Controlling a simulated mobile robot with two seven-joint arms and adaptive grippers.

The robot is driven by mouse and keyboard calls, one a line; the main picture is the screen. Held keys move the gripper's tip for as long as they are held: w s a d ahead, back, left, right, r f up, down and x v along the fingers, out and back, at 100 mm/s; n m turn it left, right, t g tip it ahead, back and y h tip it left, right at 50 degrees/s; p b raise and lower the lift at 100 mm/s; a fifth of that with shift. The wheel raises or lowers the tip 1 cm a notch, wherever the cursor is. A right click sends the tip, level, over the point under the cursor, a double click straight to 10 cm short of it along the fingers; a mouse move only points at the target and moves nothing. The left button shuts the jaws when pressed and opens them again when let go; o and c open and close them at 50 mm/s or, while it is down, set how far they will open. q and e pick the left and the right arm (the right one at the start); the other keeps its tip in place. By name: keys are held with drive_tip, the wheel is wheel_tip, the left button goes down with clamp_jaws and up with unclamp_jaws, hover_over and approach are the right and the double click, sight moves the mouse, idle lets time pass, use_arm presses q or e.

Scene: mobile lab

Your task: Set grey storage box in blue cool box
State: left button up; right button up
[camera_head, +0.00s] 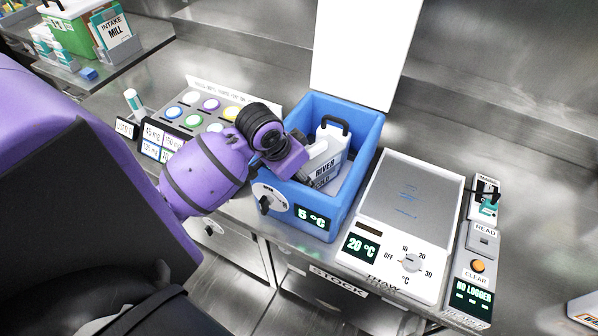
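The blue cool box (352,206) stands open on the steel bench, with its white lid (365,50) raised at the back. Its front display reads 5 °C. The grey storage box (334,142), pale with a dark handle on top and a label reading RIVER, is inside the cool box, toward its far middle. My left gripper (312,160) reaches in over the cool box's left wall, right beside the storage box. Its fingers are mostly hidden or merge with the pale box, so I cannot tell whether they grip it. My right gripper is out of view.
A thaw plate (406,205) showing 20 °C stands close to the right of the cool box. A logger reader (478,260) is further right. A rack with coloured round caps (210,104) and small label signs (160,140) stand left, behind my arm.

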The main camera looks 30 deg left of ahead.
use_arm(q)
drive_tip(key=o, duration=1.2)
drive_tip(key=shift+c, duration=0.2)
drive_tip(key=shift+r, duration=0.25)
drive_tip(key=v, duration=1.2)
drive_tip(key=shift+r, duration=0.35)
drive_tip(key=shift+w, duration=0.1)
